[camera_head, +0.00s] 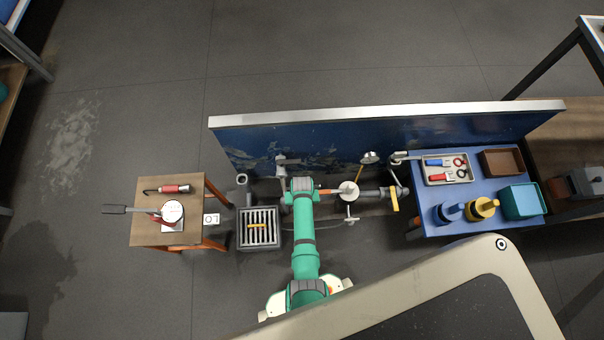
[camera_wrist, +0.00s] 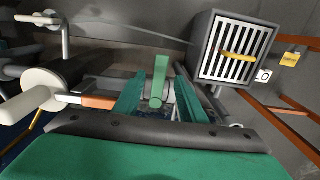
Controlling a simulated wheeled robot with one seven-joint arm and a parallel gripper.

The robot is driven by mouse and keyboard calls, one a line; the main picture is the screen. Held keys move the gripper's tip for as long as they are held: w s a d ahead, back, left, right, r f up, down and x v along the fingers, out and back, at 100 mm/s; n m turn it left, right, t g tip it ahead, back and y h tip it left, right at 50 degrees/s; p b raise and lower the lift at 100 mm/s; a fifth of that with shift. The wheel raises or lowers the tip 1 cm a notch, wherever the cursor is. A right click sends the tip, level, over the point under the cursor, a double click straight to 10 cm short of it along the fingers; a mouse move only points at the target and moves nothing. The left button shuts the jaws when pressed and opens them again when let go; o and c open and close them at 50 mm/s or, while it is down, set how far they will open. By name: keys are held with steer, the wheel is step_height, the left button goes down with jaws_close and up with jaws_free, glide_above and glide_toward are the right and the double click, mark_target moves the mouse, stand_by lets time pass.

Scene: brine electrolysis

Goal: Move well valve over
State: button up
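A green lever-like handle (camera_wrist: 158,78) with a rounded near end stands in the middle of the wrist view. It may be the well valve, but I see no readable label. My gripper (camera_wrist: 159,92) is open, with one green finger on each side of the handle and gaps on both sides. In the head view my gripper (camera_head: 301,186) is over the pipe line in front of the blue wall, and its fingertips and the green handle are hidden there. An orange handle (camera_head: 328,191) is just right of it and also shows in the wrist view (camera_wrist: 97,101).
A white round pipe part (camera_head: 348,188) and a yellow handle (camera_head: 394,200) are to the right. A grated box (camera_head: 242,240) with a yellow bar stands left. A wooden table (camera_head: 147,210) and a blue table (camera_head: 425,222) flank the pipes. The blue wall (camera_head: 300,135) is behind.

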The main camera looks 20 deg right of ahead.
steer(key=shift+f, duration=1.2)
jaws_close()
